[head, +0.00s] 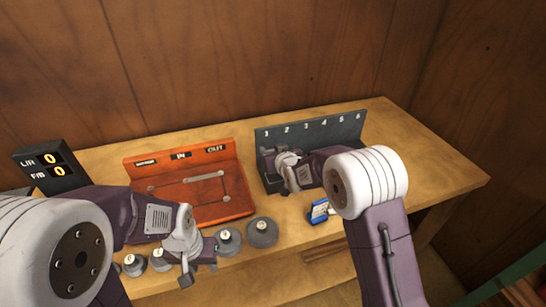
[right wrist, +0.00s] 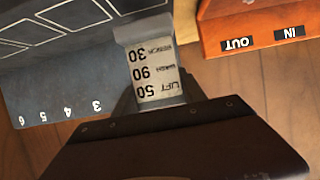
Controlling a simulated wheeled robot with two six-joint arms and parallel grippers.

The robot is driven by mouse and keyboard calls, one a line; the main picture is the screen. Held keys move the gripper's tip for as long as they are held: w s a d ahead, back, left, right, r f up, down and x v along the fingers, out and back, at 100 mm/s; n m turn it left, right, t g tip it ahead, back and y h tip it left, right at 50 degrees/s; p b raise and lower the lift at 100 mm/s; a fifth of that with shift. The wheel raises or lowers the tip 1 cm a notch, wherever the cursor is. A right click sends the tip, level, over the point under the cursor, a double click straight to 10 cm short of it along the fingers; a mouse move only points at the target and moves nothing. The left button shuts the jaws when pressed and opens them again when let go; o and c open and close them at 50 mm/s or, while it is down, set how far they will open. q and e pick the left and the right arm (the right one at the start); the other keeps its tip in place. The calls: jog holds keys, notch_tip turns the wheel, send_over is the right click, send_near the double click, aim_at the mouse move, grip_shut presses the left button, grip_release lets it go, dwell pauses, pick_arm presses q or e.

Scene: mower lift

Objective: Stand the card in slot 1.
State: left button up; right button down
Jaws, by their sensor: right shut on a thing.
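The card (right wrist: 155,75) is pale with dark upside-down print, including "LIFT 50" and "30", in the right wrist view. My right gripper (right wrist: 160,112) is shut on it. In the head view my right gripper (head: 278,168) is at the left end of the dark slot rack (head: 330,132), in front of numbers 1 and 2. The rack (right wrist: 60,85) also shows in the wrist view, with numbers 3 to 6 readable; slot 1 is hidden there. I cannot tell whether the card is in a slot. My left gripper (head: 199,272) is open and empty, beside the grey weights.
An orange tray (head: 190,205) marked IN and OUT stands left of the rack. Several round grey weights (head: 262,232) line the table's front. A small blue-and-white object (head: 318,211) lies before the rack. A dark display (head: 50,168) reads zeros. The table's right end (head: 430,165) is clear.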

notch_tip(320, 180, down, 3)
jog(key=shift+f, duration=0.2)
jog(key=c, duration=0.7)
grip_release()
jog(key=shift+o, duration=0.2)
jog(key=shift+r, duration=0.25)
jog(key=shift+s+d+r, duration=0.1)
jog(key=shift+s+d, duration=0.05)
jog(key=shift+s, duration=0.15)
jog(key=v, duration=1.1)
jog(key=shift+b, duration=0.35)
